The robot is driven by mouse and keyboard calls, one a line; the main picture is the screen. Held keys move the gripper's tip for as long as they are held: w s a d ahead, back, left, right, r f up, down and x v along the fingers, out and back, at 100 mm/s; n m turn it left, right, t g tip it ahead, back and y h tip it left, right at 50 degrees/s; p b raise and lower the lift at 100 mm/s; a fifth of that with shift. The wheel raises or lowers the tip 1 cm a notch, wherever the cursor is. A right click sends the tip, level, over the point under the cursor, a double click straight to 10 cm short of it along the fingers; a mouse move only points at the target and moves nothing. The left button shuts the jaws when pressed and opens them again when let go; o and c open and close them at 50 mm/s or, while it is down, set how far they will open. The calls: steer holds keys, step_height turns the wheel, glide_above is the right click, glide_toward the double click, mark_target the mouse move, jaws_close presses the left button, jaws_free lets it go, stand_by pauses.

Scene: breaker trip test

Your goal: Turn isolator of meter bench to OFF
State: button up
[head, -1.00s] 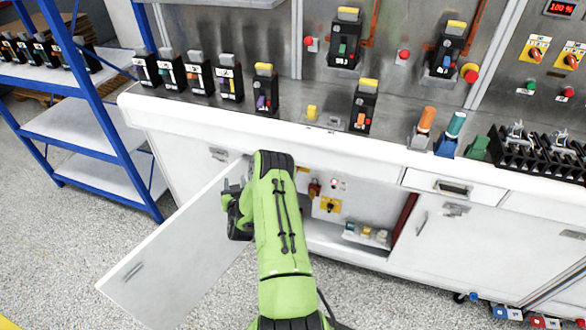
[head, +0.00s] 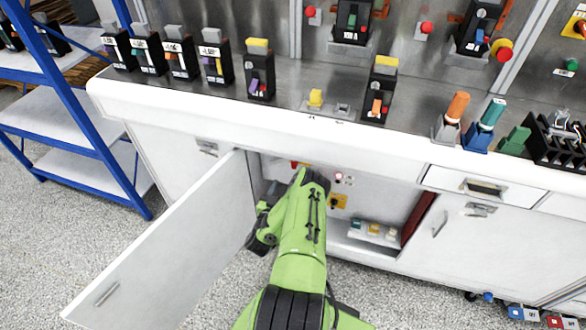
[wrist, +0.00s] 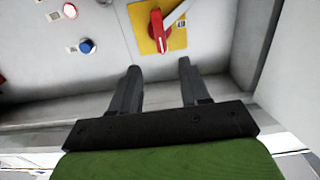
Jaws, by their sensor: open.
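In the wrist view, a red rotary handle (wrist: 157,30) sits on a yellow plate (wrist: 140,38) on a pale panel. The handle lies roughly upright in that picture. My gripper (wrist: 158,67) is open and empty, its two dark fingers pointing at the plate, apart from the handle. In the head view, a red and yellow fitting (head: 299,165) shows inside the open bench cupboard, partly hidden by my arm. My fingers are hidden there. I cannot read the handle's position marks.
The open cupboard door (head: 165,250) stands left of my arm. Inside are a yellow plate with a black knob (head: 337,201) and small coloured parts on the cupboard floor. A blue button (wrist: 87,46) is beside the handle. Breakers line the benchtop (head: 215,95) above.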

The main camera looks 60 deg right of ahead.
steer(key=w+d+b, duration=0.2)
steer(key=d+b, duration=0.2)
steer(key=d, duration=0.9)
steer(key=shift+c, duration=0.2)
jaws_close()
